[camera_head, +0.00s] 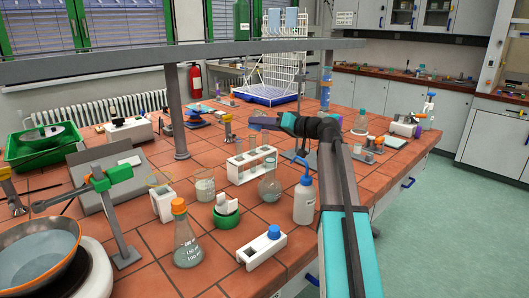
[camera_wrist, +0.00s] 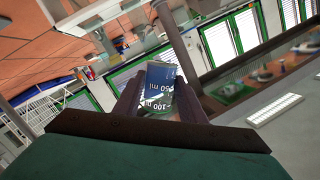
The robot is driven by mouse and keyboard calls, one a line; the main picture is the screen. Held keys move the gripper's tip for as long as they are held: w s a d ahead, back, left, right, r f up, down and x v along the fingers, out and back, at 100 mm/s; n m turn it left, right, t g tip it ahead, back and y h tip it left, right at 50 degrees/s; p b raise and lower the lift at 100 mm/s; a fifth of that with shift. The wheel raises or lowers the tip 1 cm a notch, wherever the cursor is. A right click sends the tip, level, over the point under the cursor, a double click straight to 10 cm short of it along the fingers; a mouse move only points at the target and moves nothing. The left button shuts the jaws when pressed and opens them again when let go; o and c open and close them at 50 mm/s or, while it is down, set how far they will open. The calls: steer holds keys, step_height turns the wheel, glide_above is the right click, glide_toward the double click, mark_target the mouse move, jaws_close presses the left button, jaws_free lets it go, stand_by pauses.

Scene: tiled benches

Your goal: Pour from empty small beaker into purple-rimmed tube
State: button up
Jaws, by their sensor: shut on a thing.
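My gripper (camera_head: 262,123) is at the end of my arm, above and behind the white tube rack in the head view. In the wrist view, my gripper (camera_wrist: 157,98) is shut on a small clear beaker (camera_wrist: 161,76) with a blue panel and white volume marks. The wrist picture is strongly rolled, so the beaker appears tilted. No contents can be made out in it. The white tube rack (camera_head: 251,176) holds a few upright glass tubes (camera_head: 251,145) below my gripper. I cannot tell which tube has a purple rim.
A round flask (camera_head: 270,189), a wash bottle (camera_head: 304,203) and an orange-capped flask (camera_head: 187,240) stand in front of the rack. A beaker (camera_head: 205,188) is left of it. A grey shelf post (camera_head: 175,110) rises behind.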

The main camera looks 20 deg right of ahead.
steer(key=shift+m+p, duration=0.6)
steer(key=shift+m, duration=0.3)
stand_by(2.6)
steer(key=shift+b, duration=0.55)
steer(key=shift+s+a+m+y, duration=0.1)
steer(key=shift+m+y, duration=0.2)
stand_by(3.7)
